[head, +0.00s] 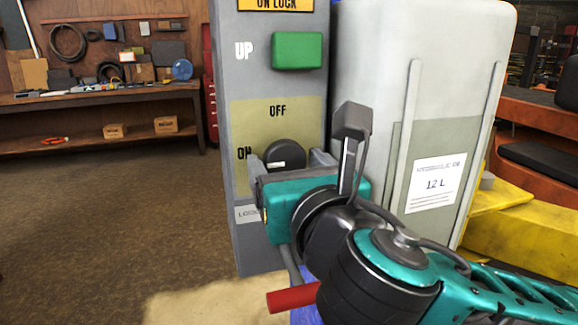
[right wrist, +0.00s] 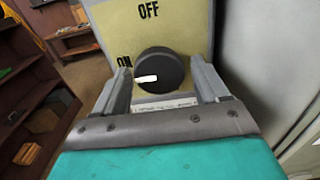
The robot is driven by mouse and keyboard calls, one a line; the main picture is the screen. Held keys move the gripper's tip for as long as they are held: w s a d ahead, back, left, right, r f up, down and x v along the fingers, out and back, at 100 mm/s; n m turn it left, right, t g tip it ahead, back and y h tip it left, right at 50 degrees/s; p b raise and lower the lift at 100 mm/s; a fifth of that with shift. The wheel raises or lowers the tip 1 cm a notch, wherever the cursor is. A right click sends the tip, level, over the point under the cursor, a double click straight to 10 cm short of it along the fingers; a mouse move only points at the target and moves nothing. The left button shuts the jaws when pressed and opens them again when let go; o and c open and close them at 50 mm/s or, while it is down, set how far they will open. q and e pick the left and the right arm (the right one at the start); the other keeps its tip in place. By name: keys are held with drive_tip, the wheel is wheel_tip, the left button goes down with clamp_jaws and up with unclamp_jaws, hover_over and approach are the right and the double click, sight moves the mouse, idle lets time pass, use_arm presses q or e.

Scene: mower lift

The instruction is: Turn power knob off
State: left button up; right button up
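The power knob (head: 284,155) is a round black dial with a white pointer mark, on a yellow-green panel (head: 262,125) lettered OFF above and ON at its left. In both views the white mark points left, toward ON. My right gripper (head: 288,162) is in front of the panel at the knob. In the right wrist view the knob (right wrist: 159,72) shows between the two fingers (right wrist: 160,80), which are apart, with a gap on each side of it. I cannot tell how far the fingertips are from the panel. My left gripper is not in view.
A green UP button (head: 297,50) is above the knob on the grey control column (head: 228,190). A pale tank labelled 12 L (head: 450,80) stands close at the right. A red-ended lever (head: 292,298) is below my right arm. Open floor (head: 110,220) lies left.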

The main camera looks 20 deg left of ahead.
drive_tip(key=c, duration=0.8)
drive_tip(key=shift+c, duration=0.2)
drive_tip(key=shift+m, duration=0.4)
drive_tip(key=m+p, duration=0.1)
drive_tip(key=m, duration=0.1)
drive_tip(key=shift+m, duration=0.4)
drive_tip(key=m+p, duration=0.2)
drive_tip(key=m, duration=0.3)
drive_tip(key=shift+s+a+r, duration=0.1)
drive_tip(key=m+p, duration=0.2)
drive_tip(key=m, duration=0.3)
drive_tip(key=shift+m, duration=0.4)
drive_tip(key=shift+m+p, duration=0.8)
drive_tip(key=shift+m, duration=1)
drive_tip(key=o, duration=1)
